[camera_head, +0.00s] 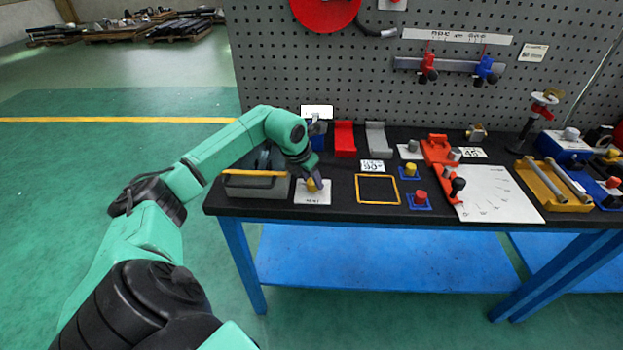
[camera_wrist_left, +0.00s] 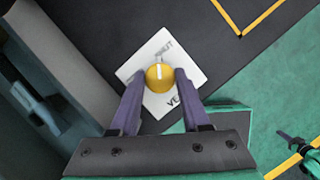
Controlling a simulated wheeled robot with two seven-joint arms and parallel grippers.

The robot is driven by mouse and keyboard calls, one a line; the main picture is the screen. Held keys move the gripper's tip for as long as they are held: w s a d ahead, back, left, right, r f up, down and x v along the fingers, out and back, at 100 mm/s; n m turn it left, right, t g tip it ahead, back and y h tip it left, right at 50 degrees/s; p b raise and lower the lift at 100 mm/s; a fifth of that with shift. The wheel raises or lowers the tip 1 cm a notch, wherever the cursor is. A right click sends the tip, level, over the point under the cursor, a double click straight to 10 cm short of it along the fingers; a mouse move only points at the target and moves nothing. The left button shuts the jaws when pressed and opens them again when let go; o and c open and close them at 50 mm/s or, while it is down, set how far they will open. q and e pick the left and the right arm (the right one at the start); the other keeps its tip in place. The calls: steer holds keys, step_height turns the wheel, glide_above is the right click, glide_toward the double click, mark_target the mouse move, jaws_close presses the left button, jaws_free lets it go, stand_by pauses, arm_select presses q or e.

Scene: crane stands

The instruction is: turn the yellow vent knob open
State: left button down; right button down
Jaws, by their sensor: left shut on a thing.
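The yellow vent knob (camera_head: 312,184) sits on a white plate (camera_head: 313,198) near the front left of the black bench top. In the left wrist view the yellow knob (camera_wrist_left: 160,78) has a pale line on top, and lettering shows on its white plate (camera_wrist_left: 188,70). My left gripper (camera_head: 311,181) reaches down onto the knob from above. In the left wrist view its two fingers (camera_wrist_left: 158,85) lie on both sides of the knob and are shut on it.
A grey bin (camera_head: 256,188) stands just left of the plate. A yellow-outlined square (camera_head: 377,203) lies to the right, with small yellow and red knobs on blue bases (camera_head: 419,206) beyond it. A grey pegboard (camera_head: 290,70) rises behind the bench.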

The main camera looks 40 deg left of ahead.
arm_select(q)
steer(key=n+y, duration=0.1)
steer(key=n, duration=0.2)
steer(key=shift+r, duration=0.15)
steer(key=n+y, duration=0.1)
steer(key=n, duration=0.1)
steer(key=n+g+y, duration=0.1)
steer(key=n, duration=0.2)
steer(key=shift+w+d, duration=0.15)
steer(key=shift+d, duration=0.05)
steer(key=n+g+y, duration=0.1)
steer(key=n, duration=0.3)
steer(key=shift+w+b, duration=0.1)
steer(key=shift+b, duration=0.2)
steer(key=shift+n+g+y, duration=0.3)
steer(key=shift+n+g, duration=0.6)
steer(key=shift+n, duration=1.2)
steer(key=shift+c, duration=1.9)
jaws_free()
steer(key=shift+d, duration=0.1)
